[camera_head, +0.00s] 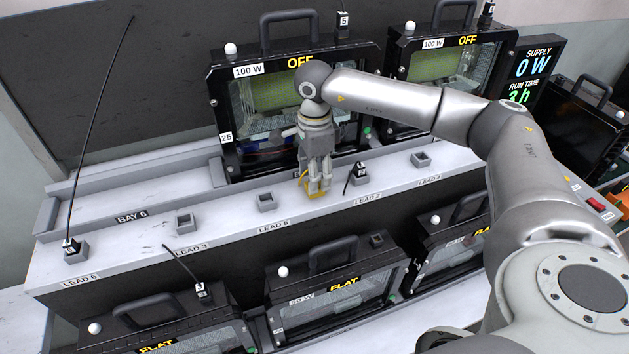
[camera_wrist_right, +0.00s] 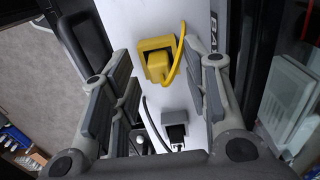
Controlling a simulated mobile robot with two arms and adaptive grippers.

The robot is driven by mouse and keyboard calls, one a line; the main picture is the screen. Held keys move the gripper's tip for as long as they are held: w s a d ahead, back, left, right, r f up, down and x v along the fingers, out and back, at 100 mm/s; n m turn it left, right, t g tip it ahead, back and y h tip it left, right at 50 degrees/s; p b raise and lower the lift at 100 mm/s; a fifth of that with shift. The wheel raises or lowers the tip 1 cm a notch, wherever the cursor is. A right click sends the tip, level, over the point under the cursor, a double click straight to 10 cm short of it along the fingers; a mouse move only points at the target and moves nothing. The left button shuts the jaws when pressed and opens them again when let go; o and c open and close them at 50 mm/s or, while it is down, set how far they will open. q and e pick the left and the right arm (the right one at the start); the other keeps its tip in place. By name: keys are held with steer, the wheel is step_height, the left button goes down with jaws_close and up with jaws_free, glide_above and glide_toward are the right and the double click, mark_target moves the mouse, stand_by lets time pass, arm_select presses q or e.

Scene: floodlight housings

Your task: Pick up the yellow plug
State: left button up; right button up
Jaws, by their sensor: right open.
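The yellow plug (camera_wrist_right: 157,68) sits in a yellow socket (camera_wrist_right: 148,44) on the white ledge, and its yellow cable loops off to the right in the right wrist view. In the head view the plug is mostly hidden by my right gripper, with yellow (camera_head: 316,195) showing at the fingertips. My right gripper (camera_head: 318,184) points down over it. In the right wrist view its fingers are open, one on each side of the plug, with gaps to both. My left gripper is not in view.
A black plug in a grey socket (camera_wrist_right: 174,122) is close beside the yellow one. Empty grey sockets (camera_head: 265,202) line the ledge. A floodlight housing (camera_head: 300,100) reading OFF stands close behind the gripper. More housings (camera_head: 335,285) stand below in front.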

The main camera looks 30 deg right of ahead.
steer(key=c, duration=0.9)
steer(key=shift+r, duration=0.1)
steer(key=shift+c, duration=0.2)
